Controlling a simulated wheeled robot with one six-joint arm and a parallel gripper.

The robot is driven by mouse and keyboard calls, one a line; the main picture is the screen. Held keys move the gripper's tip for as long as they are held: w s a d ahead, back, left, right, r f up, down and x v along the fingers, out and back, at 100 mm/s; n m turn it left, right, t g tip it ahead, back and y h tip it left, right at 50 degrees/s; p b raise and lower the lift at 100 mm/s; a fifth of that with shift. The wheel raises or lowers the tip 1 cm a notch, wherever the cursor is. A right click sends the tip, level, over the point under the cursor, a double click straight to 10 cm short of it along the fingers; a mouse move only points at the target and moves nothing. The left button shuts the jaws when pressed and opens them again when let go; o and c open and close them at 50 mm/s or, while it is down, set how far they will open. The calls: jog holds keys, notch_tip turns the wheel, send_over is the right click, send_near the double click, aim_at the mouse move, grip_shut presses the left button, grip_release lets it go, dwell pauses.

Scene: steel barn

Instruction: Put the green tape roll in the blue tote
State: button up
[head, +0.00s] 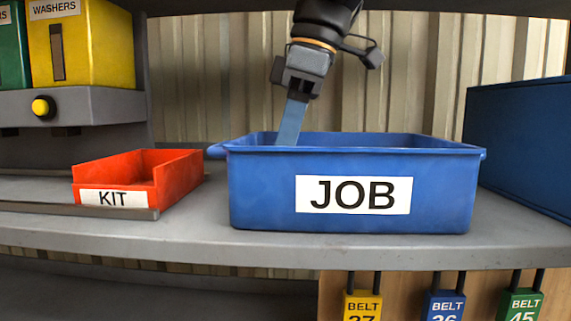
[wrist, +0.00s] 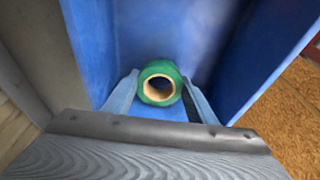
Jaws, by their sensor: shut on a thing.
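The blue tote (head: 350,218), labelled JOB, stands on the grey shelf in the head view. My gripper (head: 290,136) reaches down into it from above, near its left half, and the fingertips go behind the front wall. In the wrist view the green tape roll (wrist: 160,67) sits between the two fingers of my gripper (wrist: 161,92), which are shut on it. Its open core faces the camera. The tote's blue walls (wrist: 88,40) surround the roll. I cannot tell whether the roll touches the tote floor. The head view hides the roll.
An orange-red KIT bin (head: 180,175) stands left of the tote. A large dark blue box (head: 520,145) stands to the right. Yellow and green bins (head: 95,55) sit on a grey unit at upper left. BELT tags (head: 444,306) hang below the shelf edge.

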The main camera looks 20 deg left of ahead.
jog(key=shift+f, duration=0.6)
jog(key=o, duration=1.6)
jog(key=shift+o, duration=0.2)
jog(key=shift+r, duration=0.5)
jog(key=shift+w+d+r+p, duration=0.3)
jog(key=shift+d+r, duration=0.45)
jog(key=shift+r, duration=0.05)
jog(key=w+d, duration=0.1)
jog(key=d, duration=0.2)
jog(key=w+d, duration=0.1)
jog(key=d, duration=0.3)
jog(key=w+d, duration=0.1)
jog(key=d, duration=0.2)
jog(key=shift+w+d+f, duration=0.1)
jog(key=shift+d, duration=0.05)
